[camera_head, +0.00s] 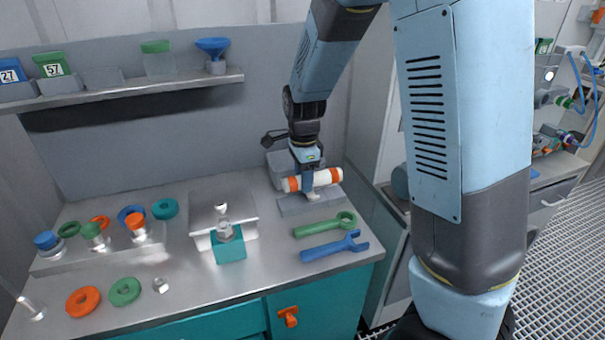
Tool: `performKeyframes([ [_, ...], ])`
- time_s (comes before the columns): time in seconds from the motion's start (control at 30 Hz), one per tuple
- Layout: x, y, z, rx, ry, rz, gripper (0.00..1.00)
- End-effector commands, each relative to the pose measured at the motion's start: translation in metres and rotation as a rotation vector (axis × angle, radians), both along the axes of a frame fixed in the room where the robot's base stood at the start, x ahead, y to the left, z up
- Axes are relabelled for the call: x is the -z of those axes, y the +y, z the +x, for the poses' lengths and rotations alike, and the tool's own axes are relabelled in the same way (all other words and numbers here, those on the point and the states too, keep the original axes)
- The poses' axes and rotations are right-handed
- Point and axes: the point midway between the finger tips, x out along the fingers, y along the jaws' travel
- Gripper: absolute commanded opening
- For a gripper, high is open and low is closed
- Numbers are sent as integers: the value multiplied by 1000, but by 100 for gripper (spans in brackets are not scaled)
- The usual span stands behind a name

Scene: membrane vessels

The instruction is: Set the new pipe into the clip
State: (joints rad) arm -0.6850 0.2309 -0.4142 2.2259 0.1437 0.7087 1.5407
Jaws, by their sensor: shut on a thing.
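The pipe (294,184) is a short white cylinder with orange bands near its ends. It lies roughly level above the right part of the bench. My gripper (308,178) points down and is shut on the pipe near its middle. Below the pipe is a grey block or plate (290,205) with a pale upright piece (313,196) that may be the clip. The pipe and my gripper partly hide it. I cannot tell whether the pipe touches it.
A green wrench (322,226) and a blue wrench (334,247) lie in front on the bench (200,290). A white-and-teal stand (229,248) with a clear piece is left of them. Rings and capped vessels fill the left side. A shelf (130,88) runs along the back wall.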

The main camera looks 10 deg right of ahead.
Motion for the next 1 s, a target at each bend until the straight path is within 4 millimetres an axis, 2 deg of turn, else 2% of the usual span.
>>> performKeyframes([
  [0.6,30,-1,-1,0,3,-3,10],
  [1.0,36,-3,0,3,2,-2,10],
])
